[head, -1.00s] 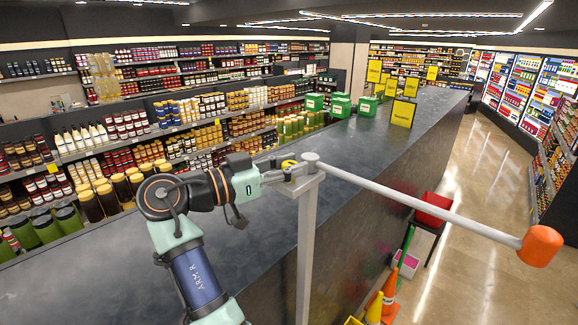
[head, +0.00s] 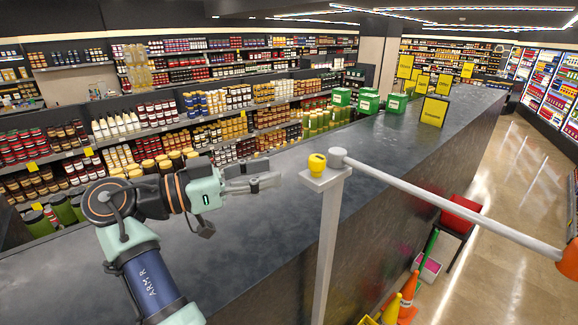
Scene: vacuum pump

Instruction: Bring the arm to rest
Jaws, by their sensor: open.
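My gripper (head: 277,180) is open and empty. It points right over the dark counter, to the left of a grey post (head: 328,240) and apart from it. My arm reaches in from the lower left of the head view. A small yellow piece (head: 317,163) with a dark mark on it sits upright on the flat top of the post. A grey bar (head: 440,203) runs from the post top toward the right, to an orange end (head: 569,262) cut by the picture edge.
The dark counter (head: 260,255) has a wide clear top. Green boxes (head: 368,104) and yellow signs (head: 433,111) stand on its far part. Stocked shelves (head: 130,125) line the left. An orange cone (head: 409,297) and a red chair (head: 461,214) stand right of the counter.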

